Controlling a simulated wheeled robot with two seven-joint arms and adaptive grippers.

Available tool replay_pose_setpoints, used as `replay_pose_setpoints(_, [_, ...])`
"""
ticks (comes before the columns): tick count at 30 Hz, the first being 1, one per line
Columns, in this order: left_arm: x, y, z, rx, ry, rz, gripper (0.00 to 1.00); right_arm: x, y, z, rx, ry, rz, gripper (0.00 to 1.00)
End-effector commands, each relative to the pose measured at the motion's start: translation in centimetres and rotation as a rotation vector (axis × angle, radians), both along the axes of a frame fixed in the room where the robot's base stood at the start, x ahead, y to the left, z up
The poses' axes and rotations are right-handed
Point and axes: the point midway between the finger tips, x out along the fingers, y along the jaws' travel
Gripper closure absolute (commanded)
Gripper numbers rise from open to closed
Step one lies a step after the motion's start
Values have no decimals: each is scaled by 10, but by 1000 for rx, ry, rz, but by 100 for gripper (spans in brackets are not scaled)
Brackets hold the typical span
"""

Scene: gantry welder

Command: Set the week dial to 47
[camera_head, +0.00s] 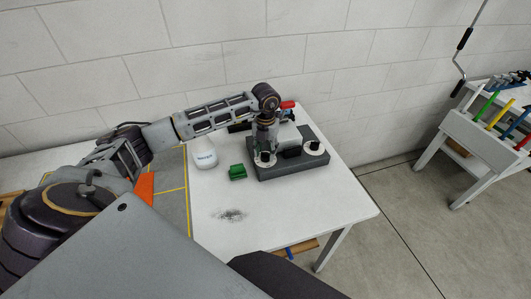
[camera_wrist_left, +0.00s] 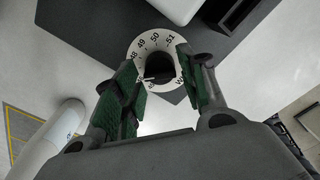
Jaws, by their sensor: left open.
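The week dial (camera_wrist_left: 151,43) is a white ring with black numbers around a black knob (camera_wrist_left: 160,66). I read 48, 49, 50 and 51 on it, and a W by the right finger; other marks are hidden. In the head view the dial (camera_head: 265,163) is at the left of a dark grey base (camera_head: 290,169). My left gripper (camera_wrist_left: 157,68) is open, its green-padded fingers either side of the knob; I cannot tell whether they touch it. The left gripper also shows above the dial in the head view (camera_head: 265,146). My right gripper is not in view.
A second white dial (camera_head: 314,148) is at the base's right. A green block (camera_head: 237,172) and a white rounded object (camera_head: 203,154) stand left of the base. The white table (camera_head: 290,215) is clear in front, apart from a dark smudge. A wall is behind.

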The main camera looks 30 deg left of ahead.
Motion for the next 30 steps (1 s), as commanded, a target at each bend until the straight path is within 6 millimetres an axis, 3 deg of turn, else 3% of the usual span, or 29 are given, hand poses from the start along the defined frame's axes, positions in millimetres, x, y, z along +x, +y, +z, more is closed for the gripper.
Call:
replay_pose_setpoints(18, [1, 1, 87, 2, -3, 1, 58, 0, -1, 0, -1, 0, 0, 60])
replay_pose_setpoints(30, [0, 1, 105, 1, -1, 1, 58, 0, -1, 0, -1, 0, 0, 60])
